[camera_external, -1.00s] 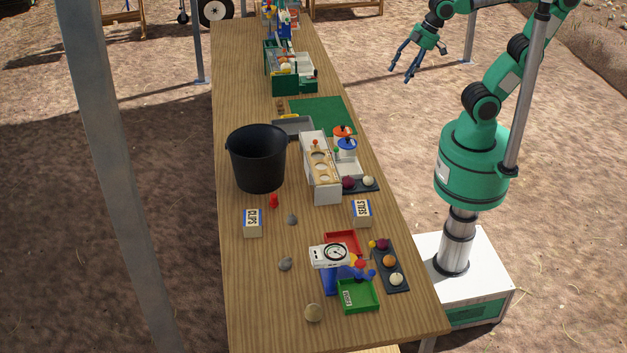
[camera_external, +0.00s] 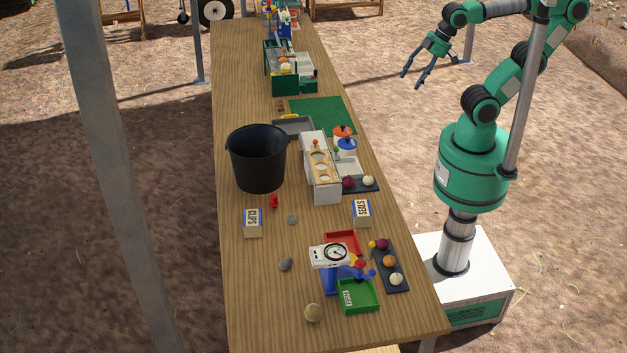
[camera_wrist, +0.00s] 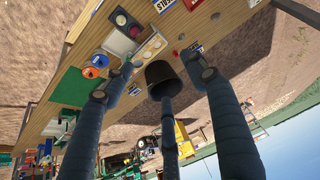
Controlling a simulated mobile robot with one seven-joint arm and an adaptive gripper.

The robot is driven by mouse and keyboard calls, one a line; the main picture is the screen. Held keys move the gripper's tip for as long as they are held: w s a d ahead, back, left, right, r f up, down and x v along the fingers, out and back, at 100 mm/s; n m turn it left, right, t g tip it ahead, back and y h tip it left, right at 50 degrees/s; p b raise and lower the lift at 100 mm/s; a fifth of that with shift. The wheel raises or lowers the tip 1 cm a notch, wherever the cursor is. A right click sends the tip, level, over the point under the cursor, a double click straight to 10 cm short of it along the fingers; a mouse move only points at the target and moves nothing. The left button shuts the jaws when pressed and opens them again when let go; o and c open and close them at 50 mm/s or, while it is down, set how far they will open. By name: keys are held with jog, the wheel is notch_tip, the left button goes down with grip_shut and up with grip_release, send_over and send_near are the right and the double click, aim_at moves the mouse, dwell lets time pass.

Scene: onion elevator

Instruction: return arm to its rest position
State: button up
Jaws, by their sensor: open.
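My gripper (camera_external: 417,80) hangs in the air to the right of the wooden table (camera_external: 240,300), clear of it. Its dark fingers are spread and nothing is between them. My green arm bends up from its base at the right and reaches left at the top of the external view. In the wrist view my gripper's fingers (camera_wrist: 160,88) frame a tilted look at the table, with the black bucket (camera_wrist: 162,76) beyond them.
On the table are the black bucket (camera_external: 257,160), a white holder with round holes (camera_external: 322,178), the CLIPS box (camera_external: 253,223), the SEALS box (camera_external: 361,213), a white dial scale (camera_external: 329,256), a green tray (camera_external: 358,297) and a dark tray with onions (camera_external: 389,266). The air around my gripper is free.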

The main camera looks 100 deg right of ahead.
notch_tip(320, 180, down, 8)
jog(key=b, duration=0.7)
jog(key=shift+r, duration=0.1)
jog(key=w+a+f+m+g, duration=0.1)
jog(key=w+f+m, duration=0.15)
jog(key=w, duration=1.15)
jog(key=w+a+f+m+g, duration=0.1)
jog(key=w+f+m+g, duration=0.15)
jog(key=w, duration=1.05)
jog(key=w+a+f+m, duration=0.1)
jog(key=w+f, duration=0.6)
jog(key=f, duration=0.2)
jog(key=w+a+f+m+g, duration=0.1)
jog(key=w+f, duration=0.6)
jog(key=f, duration=0.3)
jog(key=w+a+f+m+g, duration=0.1)
jog(key=w+f+m, duration=0.1)
jog(key=w+f, duration=0.5)
jog(key=shift+w+a+f, duration=0.1)
jog(key=shift+a+f, duration=0.05)
jog(key=shift+f, duration=0.55)
jog(key=shift+a+f, duration=0.1)
jog(key=shift+f, duration=0.6)
